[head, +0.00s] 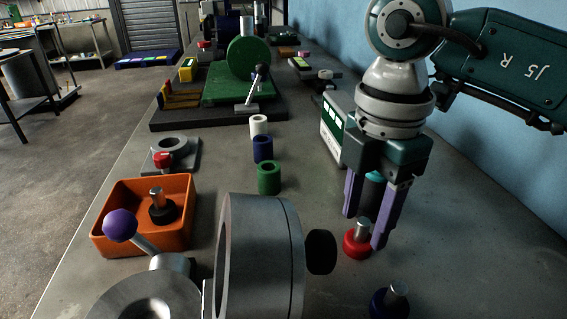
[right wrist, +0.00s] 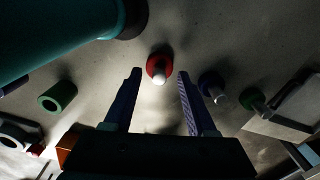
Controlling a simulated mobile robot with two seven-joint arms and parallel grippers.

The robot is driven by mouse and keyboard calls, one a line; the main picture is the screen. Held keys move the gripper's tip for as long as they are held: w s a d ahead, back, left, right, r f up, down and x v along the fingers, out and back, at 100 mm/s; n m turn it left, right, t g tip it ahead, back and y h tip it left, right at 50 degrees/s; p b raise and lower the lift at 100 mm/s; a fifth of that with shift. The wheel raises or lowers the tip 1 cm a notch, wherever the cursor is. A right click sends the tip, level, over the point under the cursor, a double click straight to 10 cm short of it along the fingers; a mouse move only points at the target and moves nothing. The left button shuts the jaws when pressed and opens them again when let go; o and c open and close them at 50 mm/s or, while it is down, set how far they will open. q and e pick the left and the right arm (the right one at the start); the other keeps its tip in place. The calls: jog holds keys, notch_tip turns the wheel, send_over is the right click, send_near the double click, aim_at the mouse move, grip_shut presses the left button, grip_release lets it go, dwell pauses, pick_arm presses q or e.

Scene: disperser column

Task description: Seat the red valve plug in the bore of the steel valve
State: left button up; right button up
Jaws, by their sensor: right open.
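The red valve plug (head: 352,246) stands on the bench with its short steel stem up. My right gripper (head: 363,231) is open, with its purple fingers pointing down around the stem area. In the right wrist view the plug (right wrist: 158,65) lies centrally between and slightly beyond the fingertips (right wrist: 160,73); no grip shows. A large steel cylinder (head: 262,260) with a wide opening stands in the foreground, beside a steel part with a purple-balled lever (head: 120,224). I cannot tell for certain which steel part is the valve. My left gripper is not in view.
A blue plug (head: 389,303) stands near the front right. An orange bin (head: 115,236) holds a black plug (head: 162,210). White, blue and green (head: 269,178) sleeves stand mid-bench. A grey ring fixture (head: 185,152) sits at left, and a blue wall is at right.

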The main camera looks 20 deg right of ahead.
grip_shut()
dwell(0.5)
